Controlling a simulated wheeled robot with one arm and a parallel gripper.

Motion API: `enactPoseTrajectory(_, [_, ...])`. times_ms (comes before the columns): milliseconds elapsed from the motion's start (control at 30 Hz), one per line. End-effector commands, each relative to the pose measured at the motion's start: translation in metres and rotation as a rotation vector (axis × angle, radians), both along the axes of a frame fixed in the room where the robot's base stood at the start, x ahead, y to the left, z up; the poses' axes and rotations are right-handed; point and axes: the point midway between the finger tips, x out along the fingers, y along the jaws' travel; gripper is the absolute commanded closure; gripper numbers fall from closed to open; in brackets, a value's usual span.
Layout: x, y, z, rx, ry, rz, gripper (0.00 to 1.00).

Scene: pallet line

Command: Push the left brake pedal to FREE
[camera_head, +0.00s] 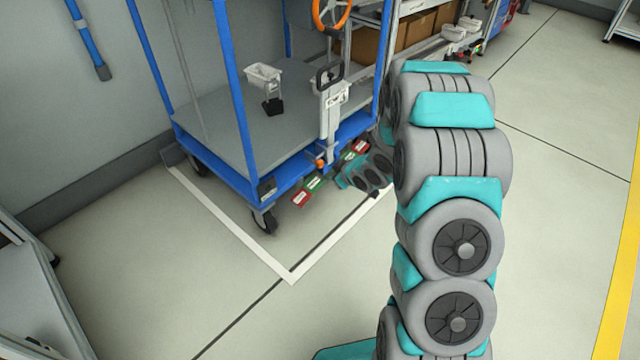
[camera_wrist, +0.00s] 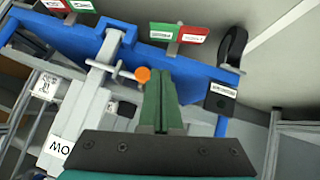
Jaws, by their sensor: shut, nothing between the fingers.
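The left brake pedal (camera_head: 307,191) is a plate with a red end and a green end at the cart's lower front edge, near the left front caster. In the wrist view, which is turned around, this pedal (camera_wrist: 178,34) is at top centre-right. Its labels are too small to read, and I cannot tell which end is down. A second red and green pedal (camera_head: 355,150) is farther right, partly behind my arm; it also shows at the wrist view's top left (camera_wrist: 67,8). My gripper (camera_wrist: 163,75) is shut and empty, its fingers pointing toward the left pedal, apparently apart from it.
The blue cart (camera_head: 235,177) stands by the wall. An orange knob (camera_wrist: 142,74) and a grey upright post (camera_head: 331,120) are at its front. A caster (camera_wrist: 232,45) is beside the left pedal. The floor in front is clear, with a white marking line (camera_head: 237,236).

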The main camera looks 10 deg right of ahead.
Motion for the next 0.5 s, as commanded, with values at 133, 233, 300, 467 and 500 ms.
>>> enactPoseTrajectory(133, [0.005, 0.002, -0.006, 0.000, 0.000, 0.000, 1.00])
enactPoseTrajectory(233, [0.013, 0.005, -0.015, 0.001, 0.002, 0.000, 1.00])
enactPoseTrajectory(300, [0.019, 0.009, -0.024, 0.001, 0.004, 0.001, 1.00])
enactPoseTrajectory(467, [0.039, 0.017, -0.042, 0.000, 0.001, 0.001, 1.00])
enactPoseTrajectory(500, [0.044, 0.019, -0.047, 0.000, 0.001, 0.002, 1.00])
